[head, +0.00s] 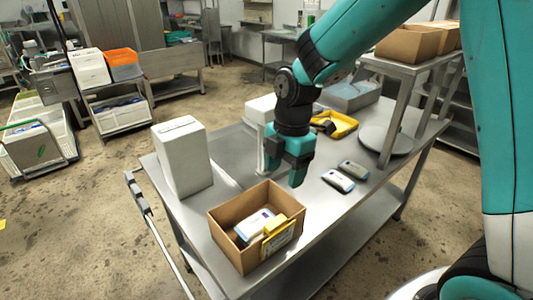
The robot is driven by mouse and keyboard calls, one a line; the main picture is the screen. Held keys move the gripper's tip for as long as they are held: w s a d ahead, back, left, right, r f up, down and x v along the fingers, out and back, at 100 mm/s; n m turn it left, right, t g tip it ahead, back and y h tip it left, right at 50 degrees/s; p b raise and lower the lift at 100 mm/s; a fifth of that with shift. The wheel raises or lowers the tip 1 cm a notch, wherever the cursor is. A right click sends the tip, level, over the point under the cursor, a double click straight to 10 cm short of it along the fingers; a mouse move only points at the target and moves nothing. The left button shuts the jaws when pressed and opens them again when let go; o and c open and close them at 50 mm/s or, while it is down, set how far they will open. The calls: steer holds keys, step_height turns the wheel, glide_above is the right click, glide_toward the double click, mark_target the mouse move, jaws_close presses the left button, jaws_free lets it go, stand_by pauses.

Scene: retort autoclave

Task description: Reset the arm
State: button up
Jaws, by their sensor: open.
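My gripper (287,178) points down over the steel table (205,211), just behind the open cardboard box (229,251). It is open, and I see nothing between its fingers. My teal arm reaches in from the upper right. The box holds a white and blue device (254,227) and a yellow item (277,224). Two similar white and dark devices lie flat on the table to the right of my gripper, one nearer (338,181) and one farther (354,169).
A tall white box (182,157) stands at the table's left. A yellow tray (343,124), a grey bin (350,95) and a round plate (385,140) lie behind. A raised shelf (402,68) with cardboard boxes stands at the right. Floor is open in front.

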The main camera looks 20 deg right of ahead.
steer(key=s+a+r+m+y+b, duration=0.1)
steer(key=s+a+r+m, duration=0.2)
steer(key=s+m, duration=0.4)
steer(key=s+a+r+m+y+b, duration=0.1)
steer(key=s+a+r+m, duration=0.2)
steer(key=s+m, duration=0.4)
steer(key=s+r, duration=0.1)
steer(key=s, duration=0.4)
steer(key=shift+s+a+r+m+t+y, duration=0.2)
steer(key=shift+a+m+t+y, duration=0.1)
steer(key=shift+y, duration=0.1)
stand_by(0.9)
